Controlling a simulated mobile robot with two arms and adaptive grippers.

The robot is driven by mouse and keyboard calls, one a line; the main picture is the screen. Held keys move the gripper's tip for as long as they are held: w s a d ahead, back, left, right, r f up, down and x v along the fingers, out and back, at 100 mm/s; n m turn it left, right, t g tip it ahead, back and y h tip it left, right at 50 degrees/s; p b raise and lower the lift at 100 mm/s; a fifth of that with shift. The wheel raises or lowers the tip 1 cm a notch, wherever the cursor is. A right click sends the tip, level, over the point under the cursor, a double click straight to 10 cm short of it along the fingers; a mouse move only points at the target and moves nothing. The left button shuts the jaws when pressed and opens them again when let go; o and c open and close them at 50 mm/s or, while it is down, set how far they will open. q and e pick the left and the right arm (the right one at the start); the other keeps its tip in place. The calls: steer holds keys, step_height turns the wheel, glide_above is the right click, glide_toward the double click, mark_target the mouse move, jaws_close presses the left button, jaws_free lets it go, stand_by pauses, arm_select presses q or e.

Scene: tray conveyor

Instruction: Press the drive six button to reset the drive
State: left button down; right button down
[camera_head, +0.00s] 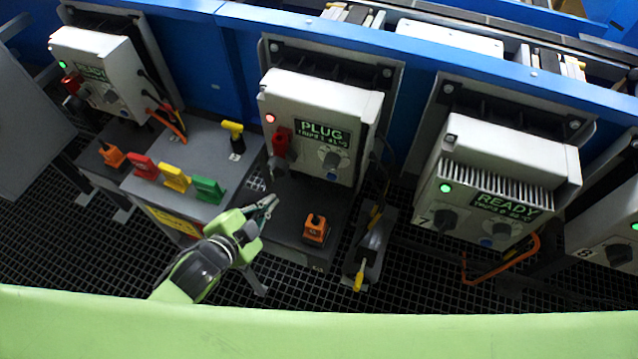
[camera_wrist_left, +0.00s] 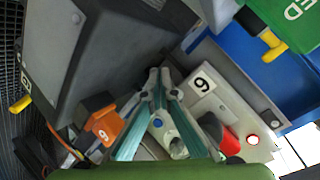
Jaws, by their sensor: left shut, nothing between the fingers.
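Drive six is the pale grey box (camera_head: 335,105) in the middle of the head view. Its front has a red light (camera_head: 270,118), a display reading PLUG (camera_head: 324,133), a red handle (camera_head: 281,142) and a round blue control (camera_head: 331,160). My left gripper (camera_head: 274,199) is shut and empty, in front of and below the box in the head view. Contact cannot be told. My right gripper is out of view.
An orange plug block (camera_head: 316,229) sits on the dark shelf below the box. A neighbouring drive showing READY (camera_head: 500,175) is on the right. Dark grating lies below.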

arm_select(q)
steer(key=d+m+h, duration=0.1)
steer(key=m, duration=0.1)
steer(key=d+r+m+h, duration=0.1)
steer(key=m+h, duration=0.1)
steer(key=d+r+m+h, duration=0.1)
steer(key=m+h, duration=0.1)
steer(key=m, duration=0.1)
steer(key=shift+w+r+t, duration=0.15)
steer(key=shift+r+t, duration=0.1)
steer(key=shift+t, duration=0.15)
steer(key=s+a+r+m+g+h, duration=0.1)
steer(key=s+m+g+h, duration=0.3)
steer(key=m, duration=0.6)
steer(key=shift+s+a+r+h, duration=0.25)
steer(key=shift+s+r+h, duration=0.35)
steer(key=shift+s+h, duration=0.6)
glide_toward(342, 177)
steer(key=s+d, duration=0.2)
steer(key=d, duration=0.1)
steer(key=shift+w+d+f+b, duration=0.15)
steer(key=shift+w+b, duration=0.2)
steer(key=shift+w, duration=0.35)
steer(key=shift+w+d+r+b, duration=0.1)
steer(key=shift+w+d+b, duration=0.15)
steer(key=shift+w, duration=0.4)
steer(key=shift+w+d+f+b, duration=0.1)
steer(key=shift+w+b, duration=0.3)
steer(key=shift+w, duration=0.3)
